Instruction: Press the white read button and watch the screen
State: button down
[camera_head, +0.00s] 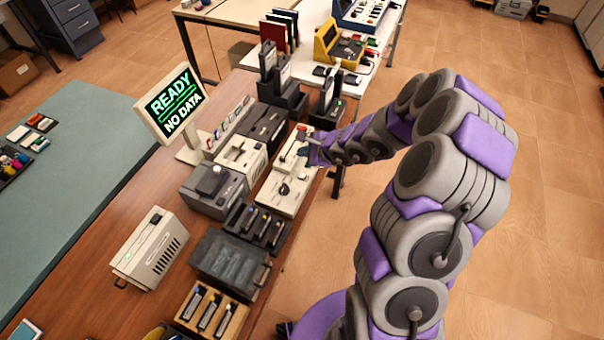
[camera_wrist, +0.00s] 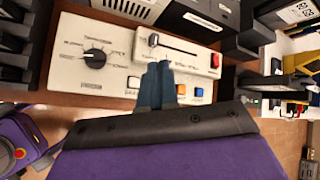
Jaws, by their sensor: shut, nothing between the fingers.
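The screen (camera_head: 174,103) stands on the table in the head view and reads "READY" and "NO DATA" in green. The cream control panel (camera_head: 272,190) lies to its right; in the wrist view the panel (camera_wrist: 75,70) shows a black dial, a slider and a row of buttons. A white button (camera_wrist: 133,82) sits just left of my fingers; its label is too small to read. My gripper (camera_wrist: 155,68) is shut and empty, its blue-grey fingers over the panel, hiding part of the button row. Contact with the panel cannot be told. In the head view my gripper (camera_head: 306,146) is at the panel's right side.
An orange button (camera_wrist: 181,89) and a blue button (camera_wrist: 198,91) sit right of my fingers; a red button (camera_wrist: 215,60) is above them. Grey and black devices (camera_head: 214,190) crowd the table left of the panel. Open floor (camera_head: 480,110) lies to the right.

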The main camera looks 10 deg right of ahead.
jog(key=b, duration=0.5)
send_over(304, 177)
notch_tip(304, 177, down, 7)
jog(key=shift+f, duration=0.1)
jog(key=shift+f+b, duration=0.8)
jog(key=shift+f+b, duration=0.7)
jog(key=shift+b, duration=0.6)
dwell(1.9)
jog(key=shift+r, duration=0.15)
jog(key=shift+r+p, duration=0.45)
jog(key=shift+r, duration=0.25)
jog(key=shift+r+p, duration=1.85)
jog(key=shift+r, duration=0.65)
